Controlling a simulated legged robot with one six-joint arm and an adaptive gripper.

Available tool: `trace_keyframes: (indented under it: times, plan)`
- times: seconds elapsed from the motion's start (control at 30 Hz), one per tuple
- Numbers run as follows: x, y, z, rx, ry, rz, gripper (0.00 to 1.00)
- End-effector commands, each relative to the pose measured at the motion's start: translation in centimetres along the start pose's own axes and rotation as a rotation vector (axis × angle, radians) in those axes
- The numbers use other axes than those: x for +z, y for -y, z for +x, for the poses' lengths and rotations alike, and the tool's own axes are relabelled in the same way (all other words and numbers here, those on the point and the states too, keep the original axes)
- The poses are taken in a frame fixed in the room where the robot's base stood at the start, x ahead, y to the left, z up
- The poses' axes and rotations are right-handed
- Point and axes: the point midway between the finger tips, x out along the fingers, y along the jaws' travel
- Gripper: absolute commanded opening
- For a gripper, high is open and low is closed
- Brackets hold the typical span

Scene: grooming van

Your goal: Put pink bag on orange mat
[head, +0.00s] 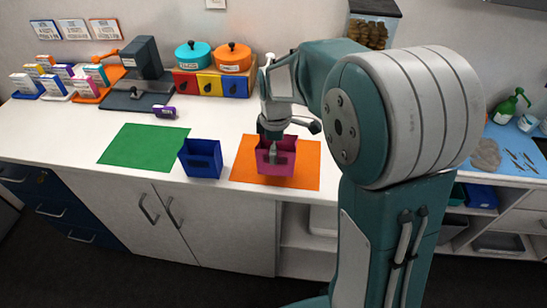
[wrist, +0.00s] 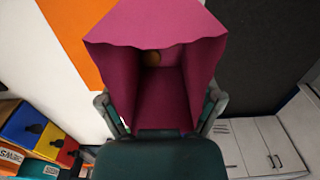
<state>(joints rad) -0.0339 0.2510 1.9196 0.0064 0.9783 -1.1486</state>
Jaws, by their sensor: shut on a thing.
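The pink bag (head: 277,163) is upright over the orange mat (head: 243,167) on the white counter in the head view. My gripper (head: 272,140) comes down on the bag from above and is shut on it. The gripper's fingers (wrist: 160,112) lie on both sides of the bag. The orange mat (wrist: 75,35) shows beside it. I cannot tell whether the bag's base touches the mat.
A blue bag (head: 201,160) stands left of the orange mat, by a green mat (head: 140,145). A purple-handled brush (head: 165,112) lies behind. Coloured drawers (head: 208,84) with two pots stand at the back. The counter's front edge is close to the mats.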

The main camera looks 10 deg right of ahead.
Motion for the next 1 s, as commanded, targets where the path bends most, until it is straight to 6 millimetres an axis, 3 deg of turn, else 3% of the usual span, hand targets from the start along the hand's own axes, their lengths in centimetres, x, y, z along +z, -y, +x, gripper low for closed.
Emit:
trace_keyframes:
  times: [0.23, 0.57, 0.6, 1.0]
  plan:
    - [-0.5, -0.2, 3.5, -0.003, 0.001, -0.001, 0.27]
    - [-0.4, -0.2, 3.9, -0.001, 0.0, 0.0, 0.27]
    - [-0.5, -0.2, 3.8, -0.001, 0.0, 0.0, 1.0]
    - [-0.5, -0.2, 3.8, -0.001, 0.0, 0.0, 1.0]
